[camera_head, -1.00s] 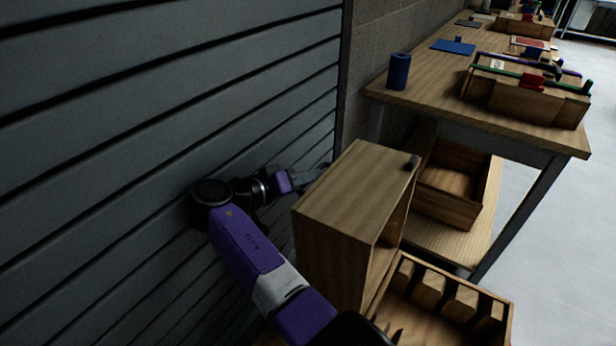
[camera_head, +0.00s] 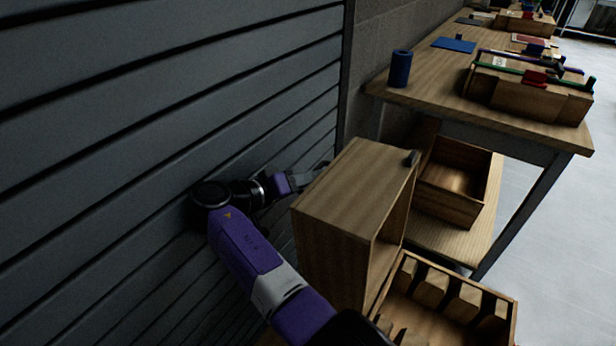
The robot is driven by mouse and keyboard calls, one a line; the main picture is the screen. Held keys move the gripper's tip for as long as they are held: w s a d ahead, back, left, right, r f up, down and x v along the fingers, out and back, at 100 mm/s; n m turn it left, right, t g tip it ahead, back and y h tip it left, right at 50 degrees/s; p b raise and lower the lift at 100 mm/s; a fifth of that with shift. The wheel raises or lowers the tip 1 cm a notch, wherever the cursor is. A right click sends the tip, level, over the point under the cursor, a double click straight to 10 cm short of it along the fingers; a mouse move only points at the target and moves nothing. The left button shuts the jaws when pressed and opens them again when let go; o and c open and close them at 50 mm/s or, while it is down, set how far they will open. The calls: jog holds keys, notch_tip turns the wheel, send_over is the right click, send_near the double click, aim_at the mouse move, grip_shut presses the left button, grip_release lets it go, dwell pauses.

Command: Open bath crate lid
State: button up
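The wooden crate (camera_head: 512,322) stands at the bottom right, open at the top, with several wooden blocks inside. A deep wooden lid (camera_head: 352,190) stands upright on its left side, its hollow facing right over the crate. A small black catch (camera_head: 411,158) sits on the lid's far right edge. My gripper (camera_head: 318,172) is beside the lid's left, outer side, close to the grey wall. The lid's corner hides part of the fingers, so I cannot tell whether they are open or touch the lid.
The grey slatted wall (camera_head: 150,110) runs close along my arm's left. A wooden table (camera_head: 430,85) at the right holds a blue cylinder (camera_head: 400,69) and a box with coloured bars (camera_head: 530,92). An open wooden box (camera_head: 452,205) sits on its lower shelf.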

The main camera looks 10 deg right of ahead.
notch_tip(320, 180, up, 20)
jog(key=p, duration=0.1)
dwell(0.5)
